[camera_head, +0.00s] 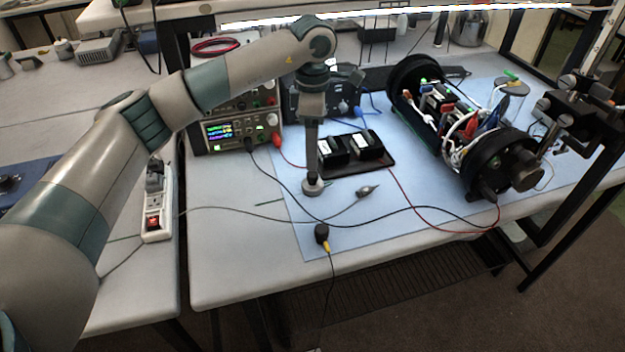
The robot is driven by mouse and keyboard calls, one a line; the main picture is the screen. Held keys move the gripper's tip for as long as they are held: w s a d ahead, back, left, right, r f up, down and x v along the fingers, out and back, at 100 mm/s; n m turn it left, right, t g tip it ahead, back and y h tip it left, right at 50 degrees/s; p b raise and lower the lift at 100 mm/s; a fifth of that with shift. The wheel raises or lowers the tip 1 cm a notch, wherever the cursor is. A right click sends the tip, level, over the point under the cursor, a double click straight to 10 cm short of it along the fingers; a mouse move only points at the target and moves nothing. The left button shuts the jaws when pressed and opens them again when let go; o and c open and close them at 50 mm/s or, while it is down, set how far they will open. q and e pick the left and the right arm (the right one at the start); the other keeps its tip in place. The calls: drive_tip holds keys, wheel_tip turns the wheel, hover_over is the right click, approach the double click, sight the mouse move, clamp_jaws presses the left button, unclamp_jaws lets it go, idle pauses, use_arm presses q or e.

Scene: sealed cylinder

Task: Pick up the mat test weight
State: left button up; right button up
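A small round metal piece with a pale rim (313,188), likely the mat test weight, sits at the left part of the blue mat (350,222). My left gripper (312,172) comes down from above, with its slim grey fingers at this piece. They overlap in the picture, so I cannot tell whether the fingers hold it or whether it touches the mat. The fingers are seen edge-on, so their gap is hidden. My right gripper is not in view.
A black open cylinder (409,76) with wiring lies at the right beside a black clamp stand (580,112). Two black blocks on a dark tray (381,167), a bench supply (236,135), a grey clip (367,191) and a black plug-like piece (322,235) are nearby. Cables cross the mat.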

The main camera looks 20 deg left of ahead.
sight(311, 173)
use_arm(q)
wheel_tip(311, 173, down, 5)
drive_tip(key=shift+r+p, duration=0.1)
drive_tip(key=shift+p, duration=0.75)
drive_tip(key=shift+f, duration=0.4)
drive_tip(key=shift+s+a+f+p, duration=0.15)
drive_tip(key=shift+f+p, duration=0.65)
drive_tip(key=shift+p, duration=0.2)
wheel_tip(311, 173, down, 2)
drive_tip(key=shift+f+p, duration=0.1)
drive_tip(key=shift+p, duration=0.45)
drive_tip(key=shift+f, duration=0.7)
drive_tip(key=shift+c, duration=0.4)
